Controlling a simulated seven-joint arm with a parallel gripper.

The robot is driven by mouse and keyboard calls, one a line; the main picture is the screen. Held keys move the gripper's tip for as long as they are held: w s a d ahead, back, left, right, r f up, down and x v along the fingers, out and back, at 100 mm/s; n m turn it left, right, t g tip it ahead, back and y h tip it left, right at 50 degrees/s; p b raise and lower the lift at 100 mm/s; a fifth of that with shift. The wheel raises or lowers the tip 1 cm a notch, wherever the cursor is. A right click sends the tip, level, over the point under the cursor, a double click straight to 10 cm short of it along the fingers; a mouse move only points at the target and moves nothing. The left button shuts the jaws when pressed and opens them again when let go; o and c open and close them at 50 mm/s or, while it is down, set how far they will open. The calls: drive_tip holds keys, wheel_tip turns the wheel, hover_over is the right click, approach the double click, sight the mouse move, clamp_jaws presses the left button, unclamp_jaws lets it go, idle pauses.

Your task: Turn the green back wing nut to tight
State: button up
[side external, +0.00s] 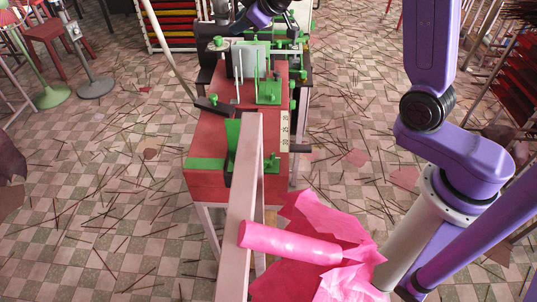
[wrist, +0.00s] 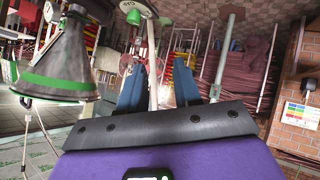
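The red extruder machine (side external: 208,178) has several green fittings. A green knob (side external: 217,42) stands at its back left. A green winged fitting (side external: 271,162) is on the front right, and more green fittings (side external: 301,76) show along the right side and back. I cannot tell for certain which one is the back wing nut. My gripper shows in the wrist view (wrist: 160,78), its two blue fingers apart with nothing clearly between them. In the side view, its purple hand is at the top edge, behind the machine's back end, and its fingertips cannot be made out.
A pale beam (side external: 244,190) runs in front of the machine, with a pink roll (side external: 290,243) and pink sheets (side external: 325,220) beside it. Sticks litter the checkered floor (side external: 100,190). In the wrist view, a dark cone with a green band (wrist: 62,62) stands left of the fingers.

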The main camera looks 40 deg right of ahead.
drive_tip(key=s+d+n+g+y, duration=0.3)
drive_tip(key=s+n+g+y, duration=0.4)
drive_tip(key=s, duration=0.4)
drive_tip(key=s+d+n+g+y, duration=0.2)
drive_tip(key=s+n+g+y, duration=0.35)
drive_tip(key=s+y, duration=0.4)
approach(269, 157)
drive_tip(key=shift+h, duration=0.25)
drive_tip(key=a, duration=0.6)
drive_tip(key=s+a, duration=0.1)
drive_tip(key=a, duration=0.3)
drive_tip(key=shift+r, duration=0.1)
clamp_jaws()
